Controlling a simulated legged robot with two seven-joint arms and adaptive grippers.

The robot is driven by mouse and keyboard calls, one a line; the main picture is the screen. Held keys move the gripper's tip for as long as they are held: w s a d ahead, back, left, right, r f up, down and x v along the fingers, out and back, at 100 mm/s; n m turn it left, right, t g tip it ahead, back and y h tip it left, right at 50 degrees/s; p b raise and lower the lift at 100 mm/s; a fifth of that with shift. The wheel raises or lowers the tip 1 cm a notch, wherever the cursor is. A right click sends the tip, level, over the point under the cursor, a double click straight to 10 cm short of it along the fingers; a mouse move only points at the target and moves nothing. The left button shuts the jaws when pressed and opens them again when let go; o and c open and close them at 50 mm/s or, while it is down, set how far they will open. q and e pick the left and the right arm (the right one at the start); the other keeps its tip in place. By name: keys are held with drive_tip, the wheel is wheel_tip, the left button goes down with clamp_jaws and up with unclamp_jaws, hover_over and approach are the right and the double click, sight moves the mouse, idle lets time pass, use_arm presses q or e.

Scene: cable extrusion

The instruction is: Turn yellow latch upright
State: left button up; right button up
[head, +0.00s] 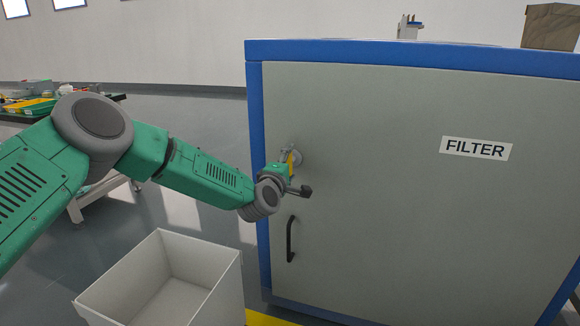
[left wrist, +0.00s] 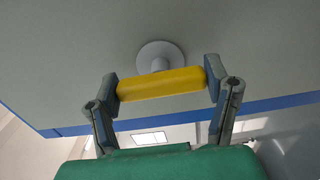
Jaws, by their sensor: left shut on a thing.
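The yellow latch (head: 291,160) is on the left side of the grey cabinet door (head: 400,200), above the black handle. In the head view only a narrow yellow strip shows, partly hidden by my gripper. In the left wrist view the latch (left wrist: 162,83) is a yellow bar in front of a round grey mount (left wrist: 160,54). My left gripper (head: 287,162) is at the latch. In the left wrist view its fingers (left wrist: 161,83) are shut on the two ends of the bar. My right gripper is in neither view.
A black door handle (head: 291,239) is below the latch. The cabinet has a blue frame (head: 256,150) and a FILTER label (head: 475,148). An open white box (head: 215,290) stands on the floor at lower left. A table with items (head: 30,103) is at far left.

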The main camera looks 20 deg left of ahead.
use_arm(q)
drive_tip(key=shift+a+f, duration=0.1)
drive_tip(key=shift+f, duration=0.1)
drive_tip(key=o, duration=1.1)
drive_tip(key=shift+s, duration=0.2)
drive_tip(key=s, duration=1.1)
drive_tip(key=shift+s+a, duration=0.25)
drive_tip(key=shift+a, duration=0.05)
drive_tip(key=shift+f, duration=0.1)
